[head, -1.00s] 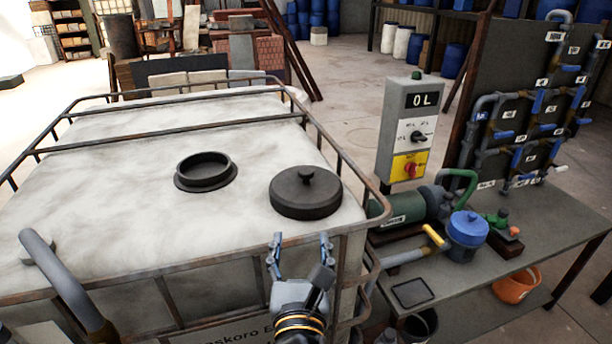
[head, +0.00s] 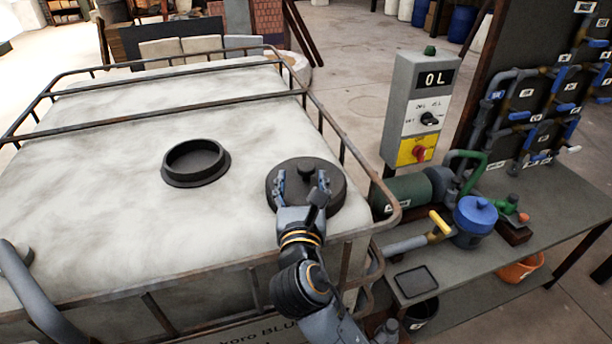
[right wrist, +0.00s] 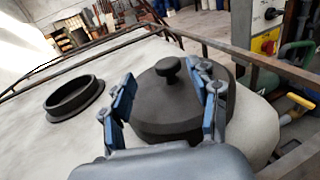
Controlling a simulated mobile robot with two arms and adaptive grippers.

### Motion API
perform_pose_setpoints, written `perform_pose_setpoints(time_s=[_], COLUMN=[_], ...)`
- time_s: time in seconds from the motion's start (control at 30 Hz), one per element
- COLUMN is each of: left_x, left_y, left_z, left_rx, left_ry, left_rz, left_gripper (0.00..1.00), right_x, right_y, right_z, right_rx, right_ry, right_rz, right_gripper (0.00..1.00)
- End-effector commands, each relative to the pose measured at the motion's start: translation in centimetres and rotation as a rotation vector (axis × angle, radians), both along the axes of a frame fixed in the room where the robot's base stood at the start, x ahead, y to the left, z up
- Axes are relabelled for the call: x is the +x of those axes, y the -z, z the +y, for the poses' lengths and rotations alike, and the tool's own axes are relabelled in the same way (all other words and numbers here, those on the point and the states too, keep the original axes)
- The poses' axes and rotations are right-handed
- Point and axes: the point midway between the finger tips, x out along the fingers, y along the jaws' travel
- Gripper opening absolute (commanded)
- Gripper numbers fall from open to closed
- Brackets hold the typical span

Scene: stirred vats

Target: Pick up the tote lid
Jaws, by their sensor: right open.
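The tote lid (head: 309,172) is a dark round disc with a small knob on top. It lies on the right part of the white tote's top (head: 110,130). It also shows in the right wrist view (right wrist: 165,115), with its knob between and beyond the fingers. My right gripper (head: 301,180) is open over the near part of the lid, fingers spread on either side, holding nothing. It also shows in the right wrist view (right wrist: 163,95). I cannot tell whether the fingers touch the lid. The open dark filler neck (head: 195,163) is left of the lid. My left gripper is not in view.
A rusty metal cage rail (head: 345,150) runs around the tote top, close to the lid's right. A control box (head: 418,105) reading 0 L and a bench (head: 470,250) with a green pump (head: 402,193) stand at the right. The tote top's left part is clear.

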Motion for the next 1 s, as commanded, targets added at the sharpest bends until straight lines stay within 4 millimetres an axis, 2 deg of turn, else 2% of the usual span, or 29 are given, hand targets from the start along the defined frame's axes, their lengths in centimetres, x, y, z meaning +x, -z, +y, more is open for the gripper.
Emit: perform_pose_setpoints(time_s=[0.17,0.33,0.5,0.73,0.77,1.0], left_x=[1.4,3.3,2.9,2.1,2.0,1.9], left_y=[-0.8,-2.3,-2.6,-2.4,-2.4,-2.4], left_z=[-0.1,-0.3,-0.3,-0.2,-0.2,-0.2], left_rx=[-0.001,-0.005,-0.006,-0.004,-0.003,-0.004], left_ry=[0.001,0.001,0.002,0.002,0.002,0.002], left_rz=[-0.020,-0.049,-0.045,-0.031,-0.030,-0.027], left_gripper=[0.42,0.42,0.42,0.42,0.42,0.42], right_x=[1.3,3.8,5.4,5.6,5.6,5.6], right_y=[0.0,0.5,0.6,0.8,0.8,0.8], right_z=[-0.3,-0.9,-0.8,-0.8,-0.8,-0.8], right_rx=[0.000,-0.001,0.000,0.001,0.001,0.001], right_ry=[0.002,0.002,0.001,0.000,0.000,0.000], right_rz=[0.001,0.003,0.001,0.000,0.000,0.001], right_gripper=[0.61,0.61,0.61,0.61,0.58,0.10])
